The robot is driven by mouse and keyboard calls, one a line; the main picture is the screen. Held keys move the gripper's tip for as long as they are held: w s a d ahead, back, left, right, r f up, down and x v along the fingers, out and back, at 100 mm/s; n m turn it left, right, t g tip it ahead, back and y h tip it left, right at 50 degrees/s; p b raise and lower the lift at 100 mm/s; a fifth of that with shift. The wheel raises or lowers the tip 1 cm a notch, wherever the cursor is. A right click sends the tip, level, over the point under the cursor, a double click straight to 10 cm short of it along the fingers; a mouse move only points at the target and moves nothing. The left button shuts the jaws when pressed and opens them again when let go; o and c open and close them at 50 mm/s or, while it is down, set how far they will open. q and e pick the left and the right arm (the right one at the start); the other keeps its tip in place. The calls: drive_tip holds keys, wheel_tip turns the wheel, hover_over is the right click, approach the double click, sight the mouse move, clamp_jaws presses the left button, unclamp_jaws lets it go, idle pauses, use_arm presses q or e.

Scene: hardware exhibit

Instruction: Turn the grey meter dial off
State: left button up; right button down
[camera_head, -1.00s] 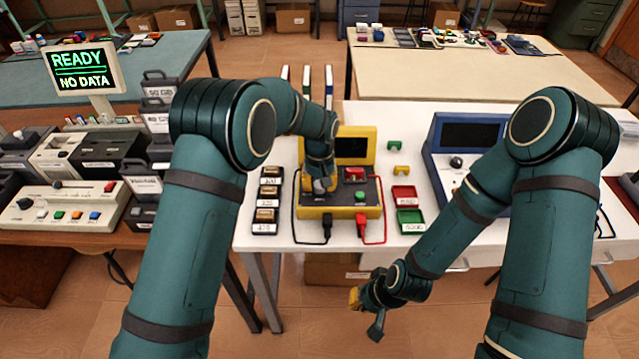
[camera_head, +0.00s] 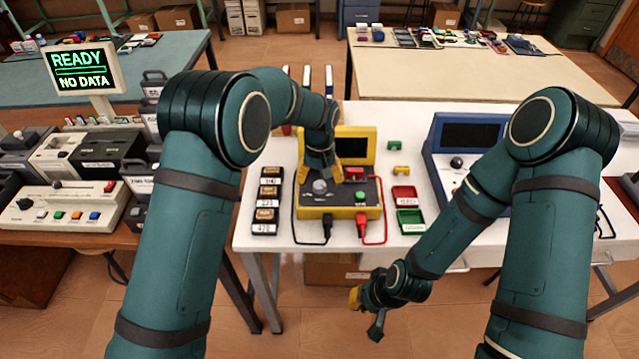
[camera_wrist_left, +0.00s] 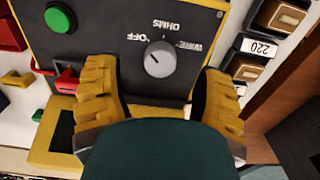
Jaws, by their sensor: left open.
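The meter is a yellow case (camera_head: 341,212) with a dark panel, on the white table. Its round grey dial (camera_head: 320,187) is uncovered at the panel's left. In the left wrist view the dial (camera_wrist_left: 160,59) lies between the spread fingers, touched by neither. The labels OFF, OHMS and WIRE appear upside down around it. My left gripper (camera_head: 321,158) is open and empty, above and behind the dial. My right gripper (camera_head: 364,311) hangs low before the table; its finger opening is unclear.
The meter's raised screen (camera_head: 354,146) is close to the left gripper. A green button (camera_head: 361,196) and red part (camera_head: 355,174) are right of the dial. Black and red leads run from its front. Labelled blocks (camera_head: 266,203) stand left, small trays (camera_head: 410,221) right.

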sight(319, 185)
use_arm(q)
wheel_tip(319, 185, up, 9)
idle(0.3)
idle(0.5)
